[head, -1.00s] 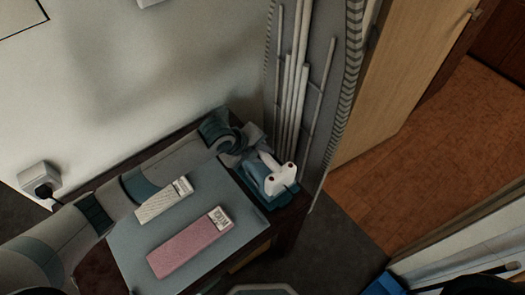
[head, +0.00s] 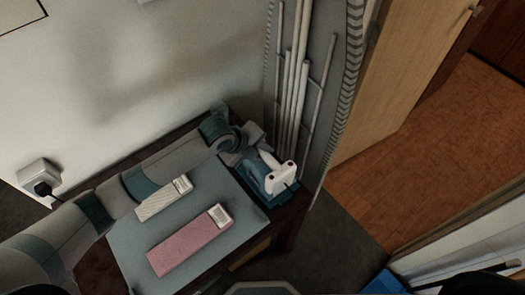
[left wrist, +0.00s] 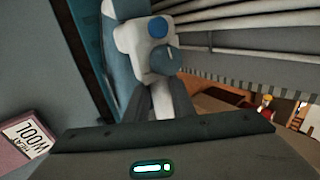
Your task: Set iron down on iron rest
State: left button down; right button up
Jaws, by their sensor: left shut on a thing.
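The iron (head: 258,177), blue and white, is at the right end of the ironing table in the head view. It also shows close up in the left wrist view (left wrist: 128,38), with a blue button and a round dial. My left gripper (head: 267,160) is shut on the iron, and its fingers show below the dial in the left wrist view (left wrist: 160,100). The teal iron rest (head: 287,197) lies under and beside the iron. The iron hides much of the rest, so I cannot tell whether they touch.
A grey-blue board (head: 130,237) holds a pink labelled box (head: 188,242) and a white labelled box (head: 160,201). Pale upright poles (head: 295,85) stand close behind the iron. A wall socket with a plug (head: 40,178) is at left.

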pick_arm(q)
jog(key=shift+f, duration=0.1)
dwell(0.5)
jog(key=c, duration=1.4)
grip_release()
jog(key=shift+c, duration=0.2)
jog(key=shift+s+f, duration=0.1)
jog(key=shift+f, duration=0.2)
jog(key=shift+b+v, duration=0.35)
jog(key=shift+v, duration=0.45)
jog(key=b+v, duration=0.3)
jog(key=v, duration=1.3)
jog(key=shift+d+r, duration=0.1)
